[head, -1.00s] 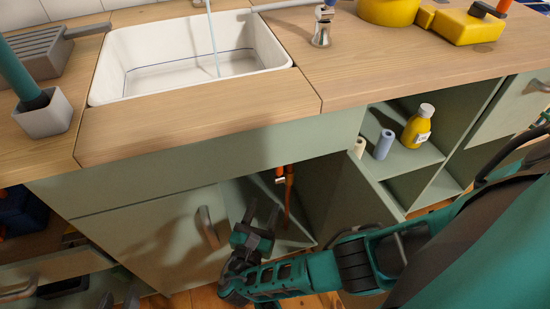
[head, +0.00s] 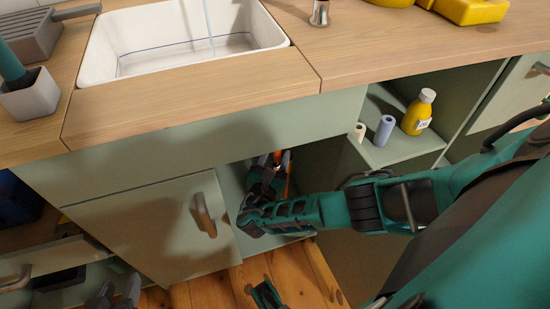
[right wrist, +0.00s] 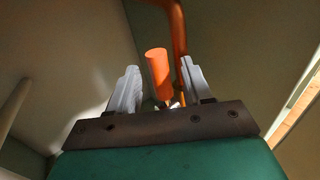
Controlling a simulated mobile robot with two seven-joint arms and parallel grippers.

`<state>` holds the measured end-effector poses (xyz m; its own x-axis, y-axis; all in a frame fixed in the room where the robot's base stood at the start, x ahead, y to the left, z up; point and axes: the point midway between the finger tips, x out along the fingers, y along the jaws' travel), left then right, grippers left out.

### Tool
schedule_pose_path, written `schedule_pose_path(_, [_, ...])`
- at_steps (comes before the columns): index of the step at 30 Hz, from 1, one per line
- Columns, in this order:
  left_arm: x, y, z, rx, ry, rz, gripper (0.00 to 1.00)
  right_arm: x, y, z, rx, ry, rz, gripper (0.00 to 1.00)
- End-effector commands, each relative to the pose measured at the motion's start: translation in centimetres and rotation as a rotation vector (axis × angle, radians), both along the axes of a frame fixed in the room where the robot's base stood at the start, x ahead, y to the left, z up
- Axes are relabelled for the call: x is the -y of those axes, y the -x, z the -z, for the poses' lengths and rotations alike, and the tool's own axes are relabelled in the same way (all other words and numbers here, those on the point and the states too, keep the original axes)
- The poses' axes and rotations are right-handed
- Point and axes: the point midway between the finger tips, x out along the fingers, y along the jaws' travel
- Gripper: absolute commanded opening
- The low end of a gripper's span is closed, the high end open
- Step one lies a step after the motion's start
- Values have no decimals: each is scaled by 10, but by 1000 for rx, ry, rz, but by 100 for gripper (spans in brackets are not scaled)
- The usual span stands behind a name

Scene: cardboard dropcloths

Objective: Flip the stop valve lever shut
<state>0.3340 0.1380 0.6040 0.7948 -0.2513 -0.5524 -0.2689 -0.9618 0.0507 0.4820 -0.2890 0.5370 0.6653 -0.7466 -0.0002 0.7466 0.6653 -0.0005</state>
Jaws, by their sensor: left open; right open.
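The orange valve lever (right wrist: 158,72) stands between the two grey fingers of my right gripper (right wrist: 160,85) in the right wrist view, with a gap to each finger. An orange-copper pipe (right wrist: 179,35) runs just behind it, to the right. The valve body is mostly hidden behind the gripper. In the head view my right gripper (head: 264,176) is inside the open sink cabinet, and the pipe (head: 287,172) shows only in part beside it. My left gripper (head: 119,287) is open and empty, low at the bottom left of the head view.
The cabinet door (head: 205,215) with its handle is left of my right arm. A shelf (head: 400,150) with a yellow bottle (head: 418,112) and two rolls stands to the right. The sink (head: 185,40) and wooden counter (head: 190,95) are above the opening.

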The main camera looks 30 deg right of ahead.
Motion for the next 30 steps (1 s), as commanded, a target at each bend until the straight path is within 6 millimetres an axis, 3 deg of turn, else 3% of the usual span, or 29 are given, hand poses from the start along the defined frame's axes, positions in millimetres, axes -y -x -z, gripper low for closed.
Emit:
schedule_pose_path(6, [0,-1,-2,4,1,0,43,0,0,0,0,0,0,48])
schedule_pose_path(21, [-1,0,3,-4,-3,-1,43,0,0,0,-1,-1,0,0])
schedule_pose_path(30, [-1,0,3,-4,-4,-2,43,0,0,0,-1,-1,0,0])
